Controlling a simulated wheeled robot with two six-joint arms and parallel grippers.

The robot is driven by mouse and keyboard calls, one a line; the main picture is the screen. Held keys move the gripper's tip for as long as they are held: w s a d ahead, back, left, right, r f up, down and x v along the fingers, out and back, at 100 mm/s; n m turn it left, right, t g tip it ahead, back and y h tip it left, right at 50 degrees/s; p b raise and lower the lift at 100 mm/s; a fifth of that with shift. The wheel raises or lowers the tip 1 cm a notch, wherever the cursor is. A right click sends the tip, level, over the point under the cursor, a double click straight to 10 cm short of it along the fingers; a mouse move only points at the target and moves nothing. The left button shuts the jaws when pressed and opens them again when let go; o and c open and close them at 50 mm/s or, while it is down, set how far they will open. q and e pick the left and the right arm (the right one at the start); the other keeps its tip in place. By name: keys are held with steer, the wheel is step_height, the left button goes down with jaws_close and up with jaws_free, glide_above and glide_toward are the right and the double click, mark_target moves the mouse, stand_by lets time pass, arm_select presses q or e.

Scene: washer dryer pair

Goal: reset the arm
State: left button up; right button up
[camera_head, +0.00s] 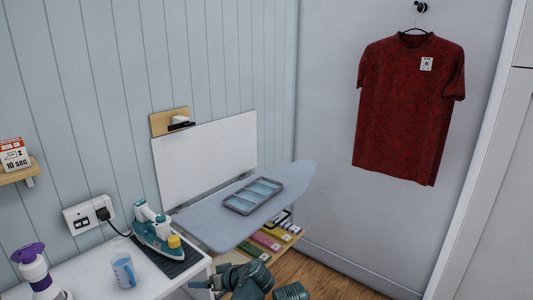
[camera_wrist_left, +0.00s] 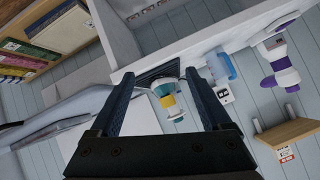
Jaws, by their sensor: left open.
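My left gripper (camera_head: 214,279) is at the bottom of the head view, beside the white counter and in front of the ironing board. In the left wrist view its two dark fingers (camera_wrist_left: 151,88) stand wide apart, with nothing held between them. A teal and white iron (camera_wrist_left: 174,98) with a yellow cap appears behind the gap, well beyond the fingers. My right gripper is in neither view.
The white counter (camera_head: 82,270) carries the iron (camera_head: 155,232), a blue mug (camera_head: 124,271) and a purple-topped bottle (camera_head: 35,270). The ironing board (camera_head: 292,187) holds a grey tray (camera_head: 253,196). Colourful packets (camera_head: 265,241) lie below it. A red shirt (camera_head: 405,110) hangs on the wall.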

arm_select(q)
steer(key=s+d+f+m+g+h+p, duration=0.1)
steer(key=s+d+f+m+g+h, duration=0.1)
steer(key=s, duration=0.6)
steer(key=s+d+f+m+g+h+p, duration=0.2)
steer(key=s+d+m+h, duration=0.4)
steer(key=d+m, duration=0.3)
steer(key=shift+s+d+f+g, duration=0.7)
steer(key=shift+s+d+g, duration=0.2)
steer(key=shift+d, duration=0.3)
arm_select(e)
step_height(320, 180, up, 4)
